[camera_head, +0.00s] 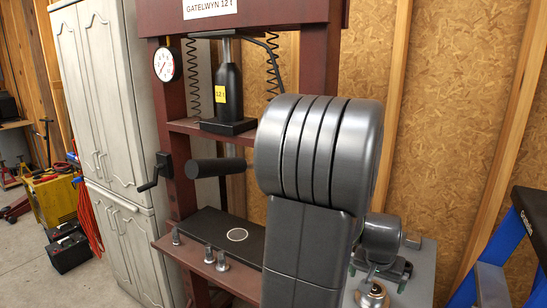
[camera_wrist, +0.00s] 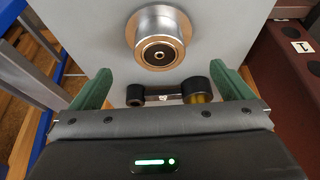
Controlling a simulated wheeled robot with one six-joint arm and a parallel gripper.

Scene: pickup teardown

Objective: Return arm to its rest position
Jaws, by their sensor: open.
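My gripper (camera_wrist: 163,86) is open in the wrist view, with its two green fingers spread apart. A short dark link (camera_wrist: 170,91) with a round black end at each side shows between the fingers; the right end has a brass-coloured band. I cannot tell how far below the fingers it lies. A round metal hub (camera_wrist: 158,38) with a dark centre stands just beyond it on a grey surface. In the head view my large grey arm link fills the middle, and my wrist is partly hidden behind it, low over the grey table (camera_head: 420,282). The hub also shows there (camera_head: 371,295).
A dark red press (camera_head: 178,205) with a gauge (camera_head: 167,64), bottle jack (camera_head: 228,90) and side crank (camera_head: 155,172) stands behind my arm. A pale cabinet (camera_head: 120,150) is left of it. A blue stepladder (camera_head: 510,250) stands at the right. Open floor shows at lower left.

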